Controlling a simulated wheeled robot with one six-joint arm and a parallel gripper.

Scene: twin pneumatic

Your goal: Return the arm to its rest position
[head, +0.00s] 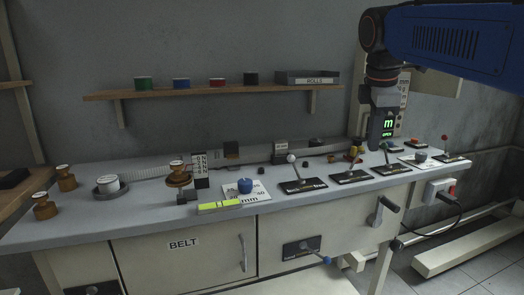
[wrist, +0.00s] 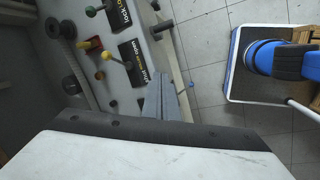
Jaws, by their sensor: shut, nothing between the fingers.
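My arm (head: 455,45), blue with dark joints and an orange ring, reaches in from the upper right in the head view. My gripper (head: 376,146) hangs down from it over the right half of the workbench (head: 150,205), near the back. In the wrist view the grey fingers of my gripper (wrist: 166,90) lie together with nothing between them. Their tips are hard to make out in the head view. A dark block with a green lit sign shows at the lower end of the arm.
Several lever plates (head: 303,187) stand along the bench's front right. A blue knob-like piece (head: 245,185) sits on a white card. A crank handle (head: 376,217) sticks out at the front. A shelf (head: 215,91) with coloured spools hangs behind. Bare floor (wrist: 210,60) shows beside the bench.

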